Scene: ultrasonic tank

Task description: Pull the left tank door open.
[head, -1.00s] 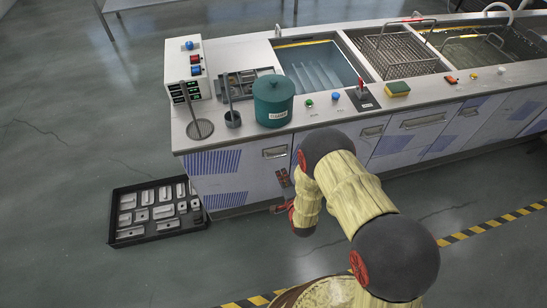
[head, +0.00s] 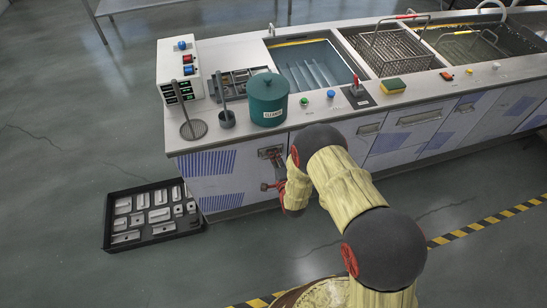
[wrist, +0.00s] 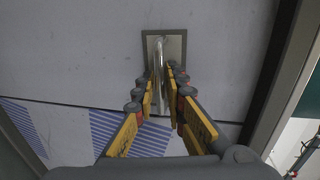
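The left tank door (head: 222,172) is a pale panel with blue striped patches at the left end of the cabinet; it looks closed. Its bar handle (head: 271,152) sits high near the door's right edge. In the wrist view the metal handle (wrist: 160,62) stands out from a framed plate, near the dark seam beside the door. My gripper (head: 270,171) is at the handle, partly hidden by my arm in the head view. In the wrist view its fingers (wrist: 161,82) lie on both sides of the handle bar, with a narrow gap seemingly left, so they look open.
A black tray of metal parts (head: 110,243) lies on the floor left of the door. A green cleaner pot (head: 268,100) stands on the counter above the handle. Other cabinet fronts (head: 415,130) continue to the right. The floor before the door is clear.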

